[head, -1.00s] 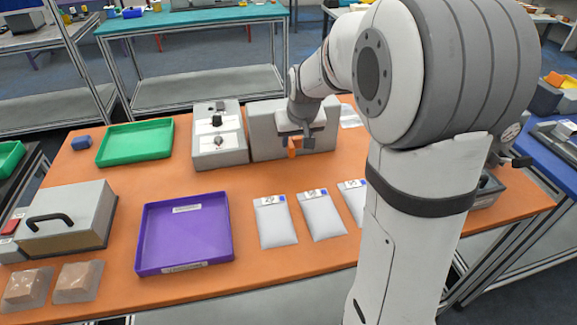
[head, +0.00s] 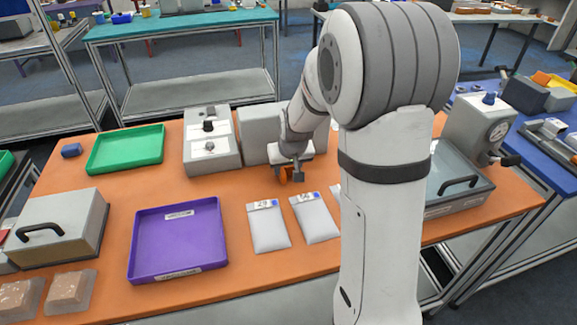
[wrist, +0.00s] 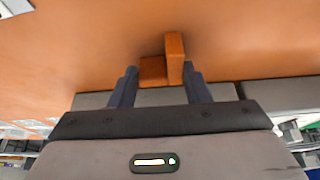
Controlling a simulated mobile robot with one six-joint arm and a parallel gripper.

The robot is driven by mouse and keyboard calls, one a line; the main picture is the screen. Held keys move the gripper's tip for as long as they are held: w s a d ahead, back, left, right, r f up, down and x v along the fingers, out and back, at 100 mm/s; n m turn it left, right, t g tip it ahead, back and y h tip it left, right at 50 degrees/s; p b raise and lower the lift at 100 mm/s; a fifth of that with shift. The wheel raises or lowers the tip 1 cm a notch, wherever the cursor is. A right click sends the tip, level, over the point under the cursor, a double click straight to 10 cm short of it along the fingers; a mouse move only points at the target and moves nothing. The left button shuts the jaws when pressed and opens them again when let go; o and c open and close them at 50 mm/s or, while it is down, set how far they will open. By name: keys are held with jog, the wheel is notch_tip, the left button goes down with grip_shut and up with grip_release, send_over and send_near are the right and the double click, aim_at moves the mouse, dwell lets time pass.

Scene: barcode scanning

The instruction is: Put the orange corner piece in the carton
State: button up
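The orange corner piece (wrist: 174,58) is an L-shaped block between the tips of my gripper (wrist: 160,74) in the wrist view. Both fingertips appear to bear on its sides, so the gripper looks shut on it. In the head view the piece (head: 286,174) shows small and partly hidden under my gripper (head: 291,172), low over the orange table in front of a grey box. Any gap below the piece is hard to tell. I cannot make out a carton for certain; my arm covers part of the table.
A purple tray (head: 179,240), a green tray (head: 125,150) and pale labelled packets (head: 268,228) lie on the table. A grey box (head: 258,133) and a control unit (head: 211,143) stand behind. A lidded case (head: 455,190) is at right.

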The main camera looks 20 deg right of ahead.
jog(key=o, duration=0.4)
jog(key=shift+r, duration=0.1)
